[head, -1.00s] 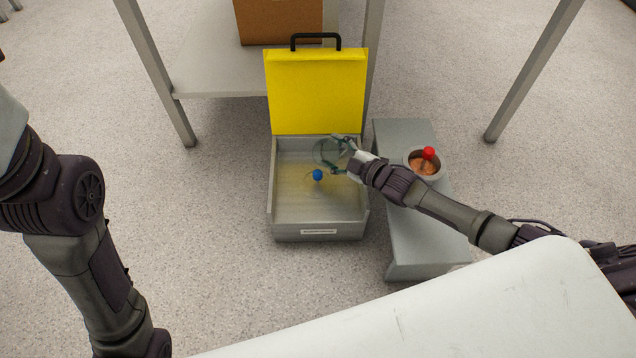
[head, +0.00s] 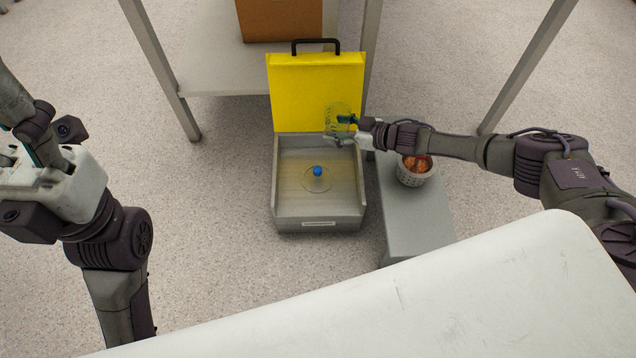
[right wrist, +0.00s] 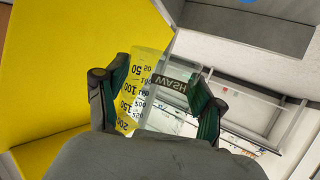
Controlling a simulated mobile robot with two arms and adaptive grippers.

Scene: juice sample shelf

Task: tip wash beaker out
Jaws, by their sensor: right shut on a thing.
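The wash beaker (head: 336,112) is clear; the right wrist view shows it with dark graduations and a WASH label (right wrist: 170,84). My right gripper (head: 343,128) is shut on it, in front of the yellow lid and above the far part of the grey box (head: 288,218). The beaker looks close to upright; I cannot tell whether liquid is in it. The box floor has a yellowish tint. A blue ball (head: 317,171) with a clear round outline about it is in the box.
The yellow lid (head: 317,90) with a black handle stands up at the back of the box. A grey bench (head: 415,225) to the right bears a perforated cup (head: 415,174) with orange-brown contents. A white tabletop (head: 440,310) fills the front. A cardboard box (head: 280,20) sits behind.

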